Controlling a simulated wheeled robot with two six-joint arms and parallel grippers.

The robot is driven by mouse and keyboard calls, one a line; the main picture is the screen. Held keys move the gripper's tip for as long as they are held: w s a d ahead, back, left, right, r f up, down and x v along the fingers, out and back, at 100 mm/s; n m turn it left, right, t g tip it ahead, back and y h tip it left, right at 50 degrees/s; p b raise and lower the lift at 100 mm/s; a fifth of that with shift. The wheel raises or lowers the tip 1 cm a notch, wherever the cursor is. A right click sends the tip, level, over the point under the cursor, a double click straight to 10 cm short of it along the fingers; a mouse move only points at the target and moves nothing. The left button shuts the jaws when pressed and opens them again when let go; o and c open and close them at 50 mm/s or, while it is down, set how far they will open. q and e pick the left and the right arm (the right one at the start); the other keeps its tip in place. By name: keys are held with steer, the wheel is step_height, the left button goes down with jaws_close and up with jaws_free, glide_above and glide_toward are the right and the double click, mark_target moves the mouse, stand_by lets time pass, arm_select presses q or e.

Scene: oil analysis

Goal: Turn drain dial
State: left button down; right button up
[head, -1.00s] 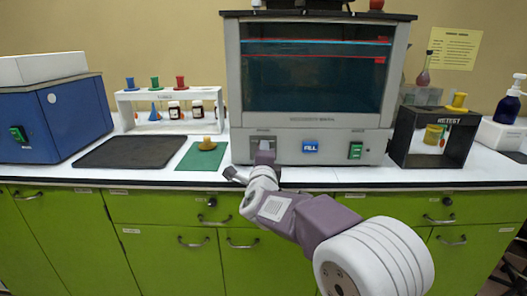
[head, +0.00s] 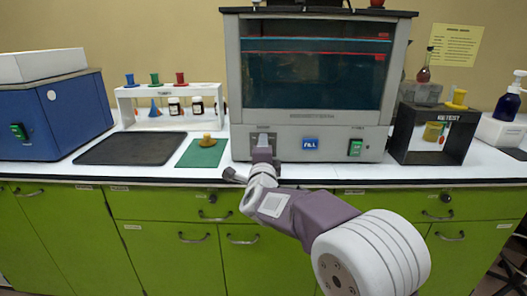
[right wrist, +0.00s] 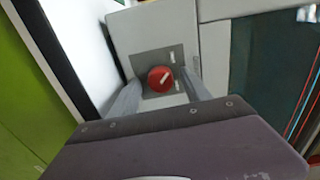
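The red round dial (right wrist: 158,80) sits on a dark square plate on the machine's grey front panel, in the right wrist view. Its pale pointer mark slants up to the right. My right gripper (right wrist: 161,84) is open, with one finger on each side of the dial; I cannot tell whether they touch it. In the head view my right gripper (head: 262,151) is at the lower left of the grey tank machine (head: 238,145) and hides the dial. My left gripper is not in view.
A blue FILL button (head: 310,144) and a green switch (head: 355,147) are right of my gripper. A black test stand (head: 398,150) stands to the right.

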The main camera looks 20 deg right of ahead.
steer(key=p+v, duration=0.1)
steer(key=v, duration=0.8)
steer(key=shift+s, duration=0.1)
